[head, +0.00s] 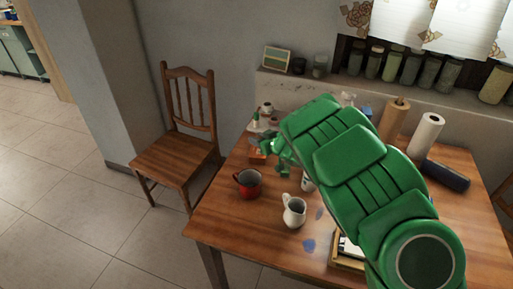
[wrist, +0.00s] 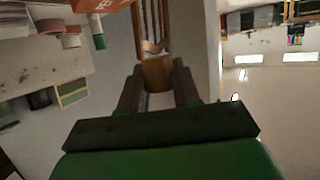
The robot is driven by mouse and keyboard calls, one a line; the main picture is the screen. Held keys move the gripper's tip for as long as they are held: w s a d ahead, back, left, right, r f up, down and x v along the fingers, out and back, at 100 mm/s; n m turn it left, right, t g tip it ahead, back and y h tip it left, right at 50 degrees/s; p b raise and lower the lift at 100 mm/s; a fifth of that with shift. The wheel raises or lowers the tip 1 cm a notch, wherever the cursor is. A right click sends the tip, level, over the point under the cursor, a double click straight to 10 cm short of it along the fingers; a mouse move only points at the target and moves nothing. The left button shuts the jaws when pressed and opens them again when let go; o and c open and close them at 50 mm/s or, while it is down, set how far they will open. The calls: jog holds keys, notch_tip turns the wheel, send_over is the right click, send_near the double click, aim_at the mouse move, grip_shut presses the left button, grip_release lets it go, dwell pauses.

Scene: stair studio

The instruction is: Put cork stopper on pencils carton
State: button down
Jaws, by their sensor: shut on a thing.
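My gripper (wrist: 157,84) is shut on a small tan-brown block, which looks like the cork stopper (wrist: 157,72), held between the fingertips. In the head view my gripper (head: 268,146) is above the far left part of the table, and the stopper cannot be made out there. An orange box (head: 258,147), possibly the pencils carton, is at the table's left edge close to the gripper. An orange box also shows at the top of the wrist view (wrist: 95,5), cut off by the frame. My green arm hides part of the table.
A red mug (head: 247,183) and a white jug (head: 294,212) stand on the wooden table (head: 222,222). Paper rolls (head: 425,136) and a dark blue case (head: 445,176) are at the right. A wooden chair (head: 180,155) stands left of the table. Jars line the ledge behind.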

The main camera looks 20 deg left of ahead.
send_over(256, 152)
jog(key=shift+w+d+f, duration=0.1)
jog(key=shift+f, duration=3.55)
jog(key=c, duration=0.8)
grip_release()
